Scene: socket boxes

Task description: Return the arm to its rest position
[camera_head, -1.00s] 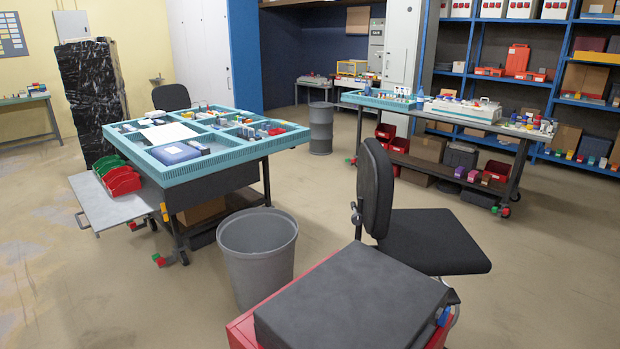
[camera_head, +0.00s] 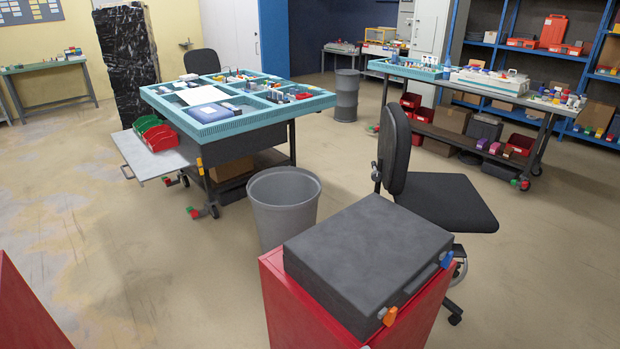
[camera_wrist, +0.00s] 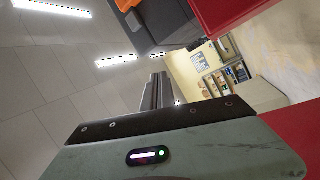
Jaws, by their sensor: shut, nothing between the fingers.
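My gripper (camera_wrist: 159,78) shows in the wrist view as two grey fingers close together, beyond the grey-green wrist housing (camera_wrist: 200,150). It is shut, and I see nothing between the fingers. In that view it points towards a far part of the room, with the ceiling lights to the left. The head view does not show my arm or gripper, so I cannot tell the arm's full pose.
A black case (camera_head: 368,262) lies on a red cabinet (camera_head: 290,305) in front of me; its dark side shows in the wrist view (camera_wrist: 165,25). A grey bin (camera_head: 283,205), black chair (camera_head: 430,200) and teal-topped table (camera_head: 235,128) stand beyond. Open floor lies left (camera_head: 110,240).

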